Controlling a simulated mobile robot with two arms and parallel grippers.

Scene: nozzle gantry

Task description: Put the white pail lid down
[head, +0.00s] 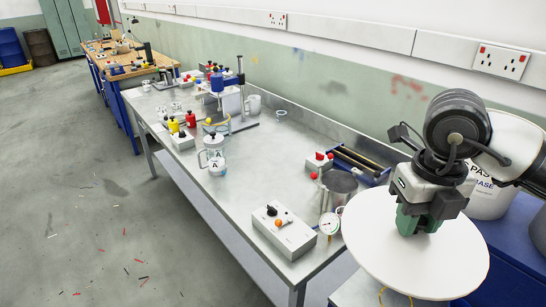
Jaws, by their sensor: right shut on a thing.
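The white pail lid (372,245) is a large white disc at the lower right of the head view. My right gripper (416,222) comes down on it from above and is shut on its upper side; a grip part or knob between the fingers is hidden. A white pail (487,203) with dark and blue lettering stands behind the lid on the right. My arm hides the pail's top. The lid covers what lies directly beneath it, so I cannot tell how high it hangs. My left gripper is not in view.
A long steel bench (255,170) runs to the back left. Close to the lid are a metal pot (339,186), a dial gauge (329,224) and a grey control box (284,231). A blue surface (512,240) lies at the right. The floor at left is open.

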